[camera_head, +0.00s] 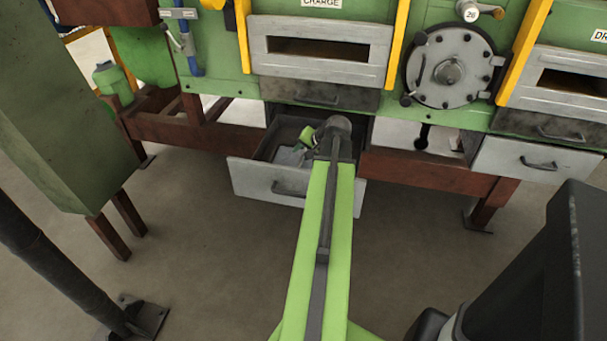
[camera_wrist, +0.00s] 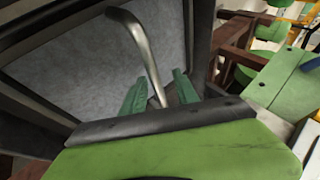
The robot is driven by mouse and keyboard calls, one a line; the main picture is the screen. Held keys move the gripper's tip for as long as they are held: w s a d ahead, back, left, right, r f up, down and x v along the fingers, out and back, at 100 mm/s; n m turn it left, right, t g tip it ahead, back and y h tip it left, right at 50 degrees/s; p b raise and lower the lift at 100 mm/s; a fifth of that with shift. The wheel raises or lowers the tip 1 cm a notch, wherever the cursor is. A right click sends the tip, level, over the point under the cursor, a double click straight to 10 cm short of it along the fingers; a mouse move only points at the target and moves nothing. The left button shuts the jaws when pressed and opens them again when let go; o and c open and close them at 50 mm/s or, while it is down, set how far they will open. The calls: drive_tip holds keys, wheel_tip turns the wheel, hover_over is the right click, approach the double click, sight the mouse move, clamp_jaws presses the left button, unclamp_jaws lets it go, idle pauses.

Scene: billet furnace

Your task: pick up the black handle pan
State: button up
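My gripper (camera_head: 293,155) reaches into or just over a pulled-out grey drawer (camera_head: 250,181) under the green furnace. In the wrist view my gripper (camera_wrist: 160,82) shows two green fingers standing apart. A bent grey metal bar (camera_wrist: 143,48) rises between them against a grey panel (camera_wrist: 75,75). The lower end of the bar is hidden by my gripper, and I cannot tell whether a finger touches it. I cannot make out a black handle pan in either view. My arm hides part of the drawer.
The furnace's grey charge door (camera_head: 320,67) and a dark closed drawer (camera_head: 318,93) are above the open drawer. A brown beam (camera_head: 425,170) runs to its right. A green cabinet (camera_head: 50,110) stands at the left. The floor (camera_head: 190,260) in front is clear.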

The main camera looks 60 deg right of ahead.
drive_tip(key=shift+s+d, duration=0.15)
drive_tip(key=shift+d, duration=0.05)
clamp_jaws()
idle(1.0)
